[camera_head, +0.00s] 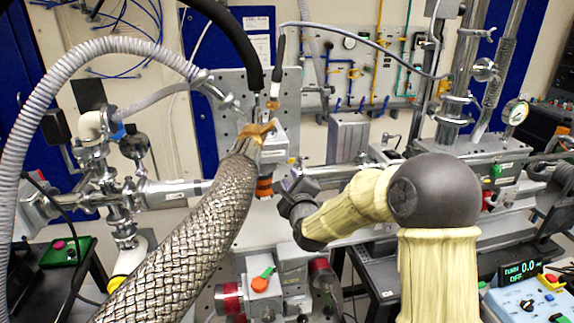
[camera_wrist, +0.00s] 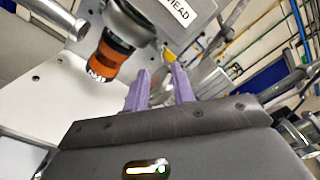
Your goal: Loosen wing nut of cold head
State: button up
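The cold head (camera_head: 279,140) is a pale boxy unit at the centre of the head view, with an orange ribbed collar (camera_head: 265,187) below it. In the wrist view, the cold head (camera_wrist: 190,22) shows a label ending in "HEAD", and the orange collar (camera_wrist: 110,55) sits upper left. My gripper (camera_head: 288,180) is just right of the collar in the head view. In the wrist view my gripper (camera_wrist: 159,82) has two purple fingers apart, with nothing between them. It appears clear of the cold head. I cannot make out a wing nut in either view.
A thick braided hose (camera_head: 195,235) rises to the cold head on the left. A black hose (camera_head: 235,35) comes down from above. Steel vacuum pipework (camera_head: 120,190) stands at left. A control box (camera_head: 530,300) is lower right.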

aim_at(286, 166)
jog(key=p+x, duration=0.2)
jog(key=x, duration=0.4)
jog(key=shift+w+d+f, duration=0.1)
jog(key=shift+a, duration=0.2)
jog(key=shift+d, duration=0.2)
grip_shut()
